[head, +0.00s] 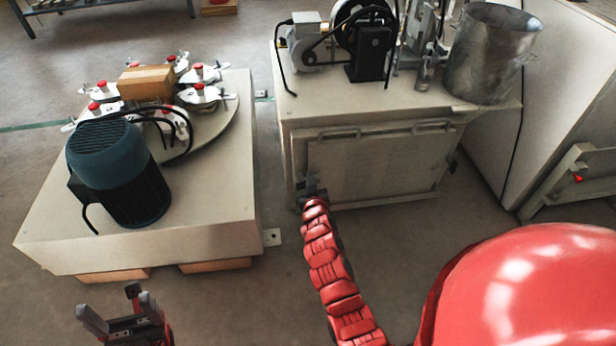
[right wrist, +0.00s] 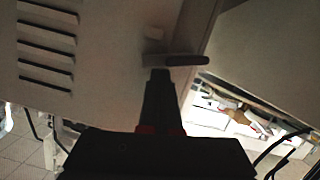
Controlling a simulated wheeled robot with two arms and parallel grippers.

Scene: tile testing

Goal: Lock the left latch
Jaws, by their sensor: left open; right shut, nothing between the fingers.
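The cabinet (head: 375,165) with a pale front panel stands right of centre in the head view. My right gripper (head: 308,186) is at the left edge of this front, low down, and hides the spot behind it. In the right wrist view my right gripper's fingers (right wrist: 160,82) are shut and empty. Their tips meet a dark horizontal bar, apparently the left latch (right wrist: 185,60), near the panel's edge; I cannot tell whether they touch it. My left gripper (head: 118,312) is open and empty at the bottom left, above the floor. A dark fitting (head: 453,165) shows at the cabinet's right edge.
A low machine table (head: 215,215) with a blue motor (head: 115,165) stands at left. A metal bucket (head: 493,55) and a belt-driven machine (head: 362,35) stand on the cabinet. Another pale machine (head: 550,100) is at right.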

